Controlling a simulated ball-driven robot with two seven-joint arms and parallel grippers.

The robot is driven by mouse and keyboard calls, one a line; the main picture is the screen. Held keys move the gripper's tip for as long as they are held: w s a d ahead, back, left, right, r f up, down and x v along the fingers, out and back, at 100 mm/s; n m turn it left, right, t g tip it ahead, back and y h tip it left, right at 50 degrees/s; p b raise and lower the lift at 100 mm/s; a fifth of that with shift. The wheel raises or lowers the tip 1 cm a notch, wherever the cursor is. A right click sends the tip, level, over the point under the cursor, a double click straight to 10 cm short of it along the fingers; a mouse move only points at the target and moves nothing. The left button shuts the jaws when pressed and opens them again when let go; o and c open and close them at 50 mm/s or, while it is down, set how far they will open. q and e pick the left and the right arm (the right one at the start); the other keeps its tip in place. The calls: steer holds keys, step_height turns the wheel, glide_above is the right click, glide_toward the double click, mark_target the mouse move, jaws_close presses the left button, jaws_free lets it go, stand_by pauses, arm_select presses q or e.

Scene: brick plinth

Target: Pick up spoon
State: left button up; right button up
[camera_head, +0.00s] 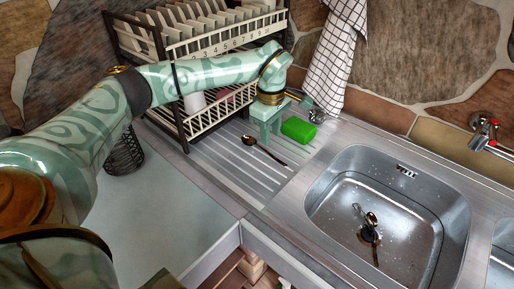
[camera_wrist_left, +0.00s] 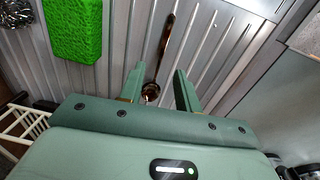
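A dark metal spoon (camera_head: 269,153) lies on the ribbed drainboard (camera_head: 228,168) left of the sink. In the left wrist view the spoon (camera_wrist_left: 164,42) has its bowl low in the picture and its handle pointing up and away. My left gripper (camera_head: 265,143) is open and empty above the drainboard, close to the spoon's bowl. In the left wrist view the bowl appears between the fingertips of my left gripper (camera_wrist_left: 159,80), and the spoon looks to lie below them. A second spoon (camera_head: 370,219) lies in the sink (camera_head: 332,217). My right gripper is not in view.
A green sponge (camera_head: 298,129) and a metal scourer (camera_head: 317,115) lie just right of my left gripper. A dish rack (camera_head: 190,131) with plates stands behind it. A checked towel (camera_head: 335,65) hangs at the back. A dark mesh holder (camera_head: 124,155) stands at the left.

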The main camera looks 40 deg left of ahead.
mark_target(268, 153)
arm_select(q)
steer(key=f, duration=0.3)
steer(key=shift+a, duration=0.4)
steer(key=shift+s+d+f+b, duration=0.1)
steer(key=shift+d+f+b, duration=0.1)
steer(key=shift+f+b, duration=0.35)
steer(key=shift+s+d+f+b, duration=0.1)
steer(key=shift+d+f+b, duration=0.2)
steer(key=shift+f, duration=0.4)
steer(key=shift+w+a+f, duration=0.2)
steer(key=shift+a+f, duration=0.1)
steer(key=shift+f, duration=0.25)
steer(key=shift+s, duration=0.1)
steer(key=shift+c, duration=1.2)
jaws_close()
steer(key=shift+r, duration=0.1)
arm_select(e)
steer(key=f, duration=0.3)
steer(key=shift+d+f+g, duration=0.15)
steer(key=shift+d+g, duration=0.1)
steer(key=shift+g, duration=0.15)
